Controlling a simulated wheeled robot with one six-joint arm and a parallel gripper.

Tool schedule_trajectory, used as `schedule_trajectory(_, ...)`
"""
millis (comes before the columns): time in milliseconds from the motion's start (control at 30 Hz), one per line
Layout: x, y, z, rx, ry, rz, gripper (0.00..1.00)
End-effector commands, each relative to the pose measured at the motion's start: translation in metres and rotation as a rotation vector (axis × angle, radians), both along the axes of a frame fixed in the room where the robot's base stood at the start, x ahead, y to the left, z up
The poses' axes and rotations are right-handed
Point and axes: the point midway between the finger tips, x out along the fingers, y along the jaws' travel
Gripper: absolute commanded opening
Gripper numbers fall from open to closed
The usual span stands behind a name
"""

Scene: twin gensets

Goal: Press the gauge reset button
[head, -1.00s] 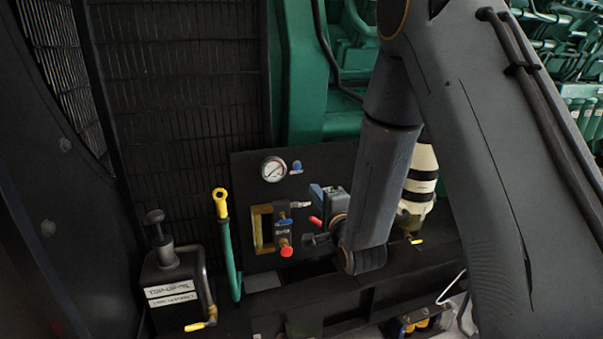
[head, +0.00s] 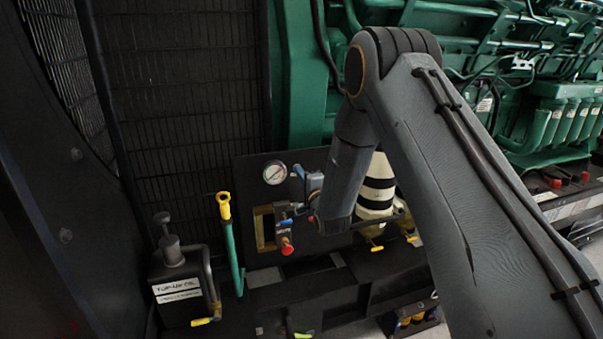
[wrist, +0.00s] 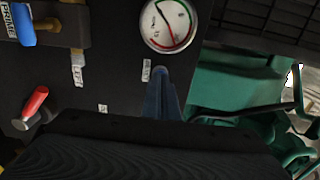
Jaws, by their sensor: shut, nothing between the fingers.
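The round white pressure gauge (head: 275,173) sits on a dark panel (head: 258,190). It also shows at the top of the wrist view (wrist: 169,24), with red and green arcs on its dial. In the head view, the blue tip of my gripper (head: 300,172) is just right of the gauge, where the blue reset button stood. In the wrist view my shut, empty fingers (wrist: 167,80) point at the panel below the gauge, beside a small white label (wrist: 147,70). The button cannot be told apart from the fingers, and whether they touch it is unclear.
A red-handled lever (wrist: 37,103) and a blue handle (wrist: 22,25) are at the left in the wrist view.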

Motion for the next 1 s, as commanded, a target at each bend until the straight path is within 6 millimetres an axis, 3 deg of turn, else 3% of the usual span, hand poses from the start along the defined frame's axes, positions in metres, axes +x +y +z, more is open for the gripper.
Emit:
schedule_trajectory(467,0.004,0.001,-0.001,0.0,0.0,0.0,0.0)
schedule_trajectory(800,0.023,0.007,-0.001,0.001,-0.002,0.0,0.0)
schedule_trajectory(1000,0.024,0.007,0.002,0.0,-0.004,0.0,0.0)
